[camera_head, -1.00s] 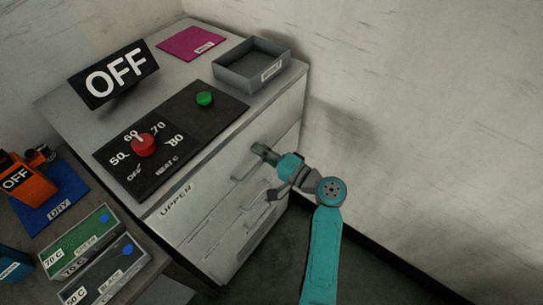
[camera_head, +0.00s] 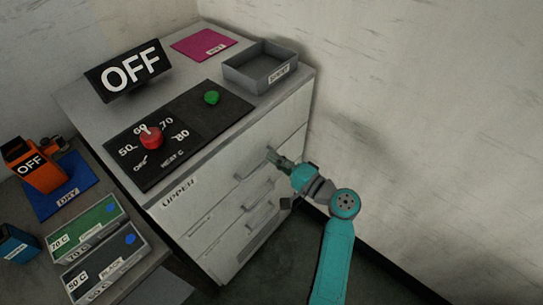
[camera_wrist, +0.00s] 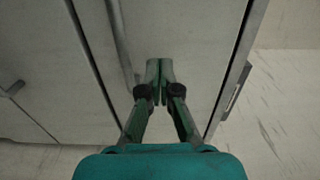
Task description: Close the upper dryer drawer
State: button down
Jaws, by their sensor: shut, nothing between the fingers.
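The upper dryer drawer (camera_head: 215,187) is the top drawer of the pale cabinet, marked UPPER. Its front looks flush, or nearly flush, with the cabinet face. My gripper (camera_head: 272,155) is at the right part of that drawer front, by its handle (camera_head: 250,168). In the wrist view my gripper (camera_wrist: 160,70) has its fingertips together and empty, against or just off the pale panel (camera_wrist: 195,50). The handle bar (camera_wrist: 122,45) runs just left of the fingers. Whether the fingertips touch the panel cannot be told.
Lower drawers with handles (camera_head: 258,190) sit below. On the cabinet top are an OFF sign (camera_head: 130,75), a control panel with a red knob (camera_head: 151,138) and green button (camera_head: 211,98), a grey tray (camera_head: 245,82) and a pink mat (camera_head: 190,47). Floor is clear at right.

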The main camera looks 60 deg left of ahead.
jog(key=v, duration=1)
